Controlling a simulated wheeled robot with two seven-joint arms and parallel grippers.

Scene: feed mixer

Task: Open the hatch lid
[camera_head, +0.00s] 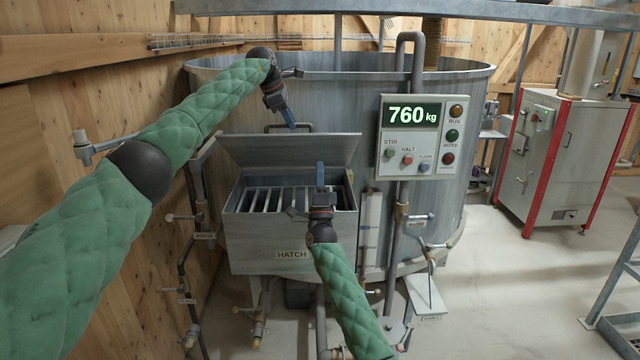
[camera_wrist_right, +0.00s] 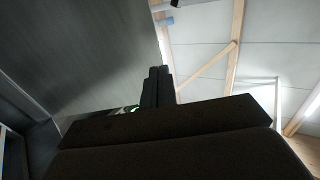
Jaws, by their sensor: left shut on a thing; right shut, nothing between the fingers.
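The grey hatch lid (camera_head: 285,150) stands raised and tilted back at the rear of the hatch box (camera_head: 285,240), showing its inner face. Its bar handle (camera_head: 272,126) shows at the top edge. My left gripper (camera_head: 291,124) is shut on the handle from above. My right gripper (camera_head: 320,168) points up over the right part of the box opening, in front of the lid, shut and empty; whether it touches the lid is unclear. In the right wrist view, its dark fingers (camera_wrist_right: 158,86) are together, with a grey surface, likely the lid (camera_wrist_right: 80,50), to the left.
Bars of a grate (camera_head: 272,198) lie in the box opening. The steel mixer tub (camera_head: 340,95) rises behind. A control panel (camera_head: 421,137) reading 760 kg is right of the lid. Pipes and valves (camera_head: 402,215) stand right of the box; a wooden wall (camera_head: 60,130) is at left.

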